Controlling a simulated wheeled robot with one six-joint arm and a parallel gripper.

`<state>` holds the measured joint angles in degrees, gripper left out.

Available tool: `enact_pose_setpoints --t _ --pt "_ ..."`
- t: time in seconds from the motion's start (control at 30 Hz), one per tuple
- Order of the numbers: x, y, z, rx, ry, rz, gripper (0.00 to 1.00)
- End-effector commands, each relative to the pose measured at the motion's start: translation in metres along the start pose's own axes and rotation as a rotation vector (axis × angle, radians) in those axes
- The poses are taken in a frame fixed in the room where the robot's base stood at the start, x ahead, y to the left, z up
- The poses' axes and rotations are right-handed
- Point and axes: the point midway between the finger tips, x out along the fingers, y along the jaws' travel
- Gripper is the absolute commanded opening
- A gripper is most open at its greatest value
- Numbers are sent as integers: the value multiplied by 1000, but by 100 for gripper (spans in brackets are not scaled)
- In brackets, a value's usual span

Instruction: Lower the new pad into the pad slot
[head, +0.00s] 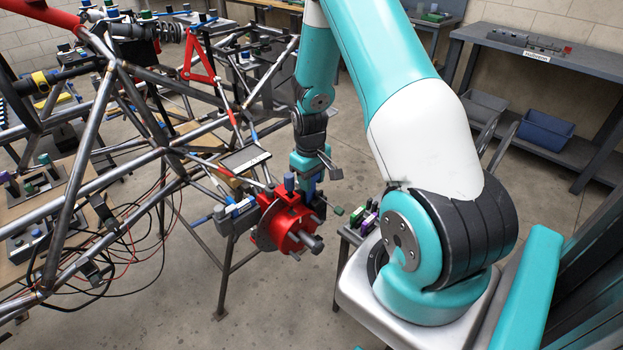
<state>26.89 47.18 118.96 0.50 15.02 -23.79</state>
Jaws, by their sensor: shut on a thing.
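My gripper (309,178) points down at the end of my arm, just above the red caliper (290,222) on the wheel hub. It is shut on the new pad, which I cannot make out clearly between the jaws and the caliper. The brake disc (264,232) shows as a dark edge at the caliper's left. The pad slot is hidden by the gripper and caliper parts. I cannot tell whether the pad touches the slot.
The tube chassis (165,150) fills the left side, with loose cables (125,240) below it. A small stand with purple and green parts (368,222) is right of the caliper. A grey bench (540,66) and blue bin (546,130) stand at back right.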

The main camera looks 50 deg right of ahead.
Motion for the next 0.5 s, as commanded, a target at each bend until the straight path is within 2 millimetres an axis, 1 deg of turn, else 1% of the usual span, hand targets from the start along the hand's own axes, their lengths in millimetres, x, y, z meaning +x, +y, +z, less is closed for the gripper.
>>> enact_pose_setpoints --t 0.03,0.2,0.5 --pt "-6 0 0 0 0 1 12" --pt "-14 0 0 1 0 1 12" --pt "-15 1 0 1 0 1 12"
